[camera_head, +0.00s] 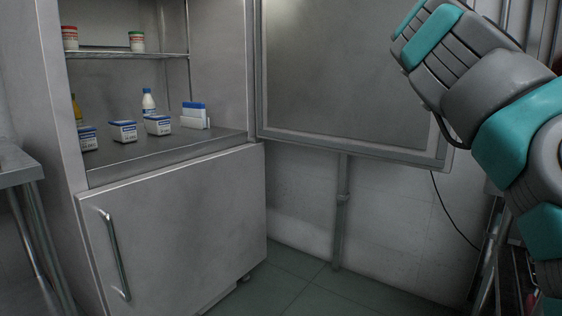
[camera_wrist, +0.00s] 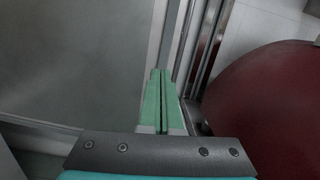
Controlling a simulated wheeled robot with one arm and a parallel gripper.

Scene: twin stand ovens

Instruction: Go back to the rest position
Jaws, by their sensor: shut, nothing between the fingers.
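My gripper (camera_wrist: 160,100) shows in the wrist view with its two green fingers together and nothing between them. In the head view my arm rises along the right side and the gripper itself is out of frame. The fridge (camera_head: 180,215) stands at the left with its lower door closed. Its upper door (camera_head: 345,70) is swung wide open to the right, and its panel fills the left of the wrist view (camera_wrist: 70,60). My arm shows in front of the door's right edge; I cannot tell the gap between them.
The fridge floor (camera_head: 210,142) holds several labelled tubs (camera_head: 123,131), a white bottle (camera_head: 148,102) and a blue-and-white carton (camera_head: 195,115). Jars (camera_head: 136,41) stand on the upper shelf. A metal table (camera_head: 15,165) is at far left. A large red rounded object (camera_wrist: 265,110) is close at right. Floor (camera_head: 300,285) is clear.

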